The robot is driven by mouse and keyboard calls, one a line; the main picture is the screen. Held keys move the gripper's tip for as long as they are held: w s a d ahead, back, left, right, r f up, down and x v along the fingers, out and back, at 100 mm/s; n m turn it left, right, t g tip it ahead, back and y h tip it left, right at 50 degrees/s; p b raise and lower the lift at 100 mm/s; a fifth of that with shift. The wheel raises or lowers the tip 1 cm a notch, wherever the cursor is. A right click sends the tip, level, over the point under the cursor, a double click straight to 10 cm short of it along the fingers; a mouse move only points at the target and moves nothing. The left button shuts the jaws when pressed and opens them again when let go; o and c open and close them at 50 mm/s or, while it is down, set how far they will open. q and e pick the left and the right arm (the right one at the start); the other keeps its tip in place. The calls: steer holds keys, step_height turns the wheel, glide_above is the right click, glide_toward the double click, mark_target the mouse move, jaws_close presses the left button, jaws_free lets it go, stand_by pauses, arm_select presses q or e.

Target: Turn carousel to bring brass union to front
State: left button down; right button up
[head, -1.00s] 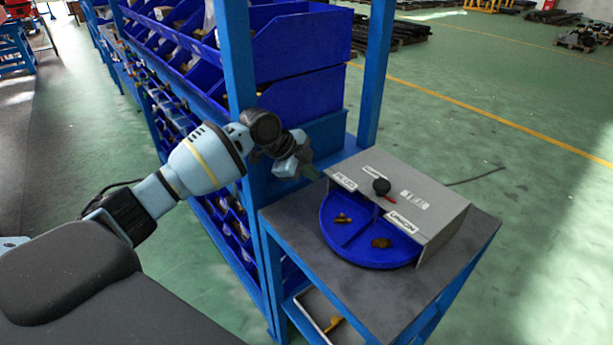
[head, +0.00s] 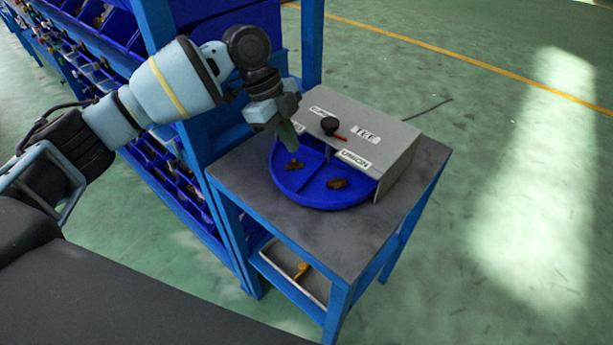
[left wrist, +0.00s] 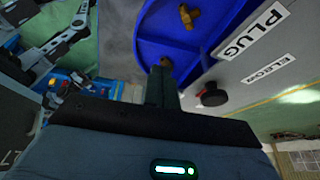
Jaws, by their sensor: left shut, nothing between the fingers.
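The blue round carousel (head: 305,193) sits on a small grey-topped stand, partly under a grey cover (head: 395,140). Two brass fittings lie in its open compartments: one on the left (head: 295,164), one on the right (head: 337,183) below the UNION label. I cannot tell which is the union. A black knob (head: 329,125) with a red pointer is on the cover. My left gripper (head: 292,136) is shut and empty, over the carousel's left edge beside the cover. In the left wrist view its fingers (left wrist: 162,82) show near the PLUG label (left wrist: 253,30); a brass fitting (left wrist: 189,16) lies farther off.
A blue rack with bins (head: 180,140) stands close on the left, and its post (head: 313,45) rises behind the cover. A lower shelf (head: 290,268) of the stand holds a yellow item. The green floor to the right is clear.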

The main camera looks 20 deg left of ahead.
mark_target(309, 195)
arm_select(q)
steer(key=shift+s+d+r+m+g+y, duration=0.15)
steer(key=shift+s+d+g+y, duration=0.1)
steer(key=shift+s, duration=0.15)
steer(key=shift+s+d+r+m+g+y, duration=0.15)
steer(key=shift+s+g, duration=0.1)
steer(key=shift+s, duration=0.1)
steer(key=shift+f, duration=0.1)
steer(key=x, duration=1)
